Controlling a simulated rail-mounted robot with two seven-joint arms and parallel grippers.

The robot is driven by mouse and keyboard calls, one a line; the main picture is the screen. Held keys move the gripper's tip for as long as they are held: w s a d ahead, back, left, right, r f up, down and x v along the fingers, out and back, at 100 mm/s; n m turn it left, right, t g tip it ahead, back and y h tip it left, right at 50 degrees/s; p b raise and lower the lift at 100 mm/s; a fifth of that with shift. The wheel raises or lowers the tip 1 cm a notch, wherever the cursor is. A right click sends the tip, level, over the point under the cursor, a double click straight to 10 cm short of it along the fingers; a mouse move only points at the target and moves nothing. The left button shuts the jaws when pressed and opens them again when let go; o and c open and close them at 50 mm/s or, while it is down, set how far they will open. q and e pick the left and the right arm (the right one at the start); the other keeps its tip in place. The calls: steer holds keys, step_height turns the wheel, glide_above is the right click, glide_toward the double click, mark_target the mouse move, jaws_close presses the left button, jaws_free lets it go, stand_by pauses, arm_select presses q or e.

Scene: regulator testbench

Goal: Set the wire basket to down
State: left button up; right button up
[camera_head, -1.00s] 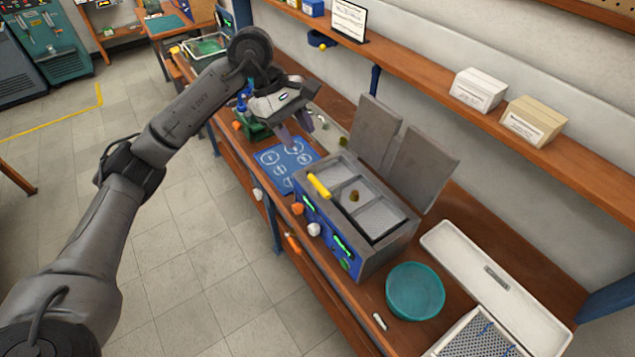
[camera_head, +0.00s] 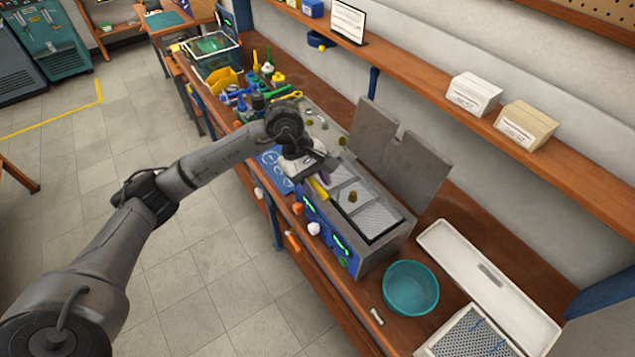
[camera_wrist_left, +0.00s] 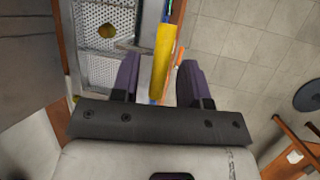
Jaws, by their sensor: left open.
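The wire basket (camera_head: 378,221) shows as grey mesh in the open top of a grey and blue bench unit (camera_head: 372,262). Its yellow handle (camera_head: 319,189) sticks out over the unit's front edge, and a small brass-coloured part lies on the mesh. My left gripper (camera_head: 323,176) is just above the handle's left end, partly hiding it and the near mesh. In the left wrist view the yellow handle (camera_wrist_left: 163,62) lies between the two open purple fingers (camera_wrist_left: 158,80), with a gap on both sides. The mesh (camera_wrist_left: 105,32) is to its left. My right gripper is not in view.
Two upright grey lids (camera_head: 400,150) stand behind the unit. A teal bowl (camera_head: 411,289) and a white tray (camera_head: 487,283) are to the right. Several tools and a yellow bin (camera_head: 224,80) crowd the bench at the far left. A shelf (camera_head: 430,75) runs above.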

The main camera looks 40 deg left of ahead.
arm_select(q)
steer(key=shift+x, duration=0.75)
steer(key=shift+c, duration=0.3)
jaws_close()
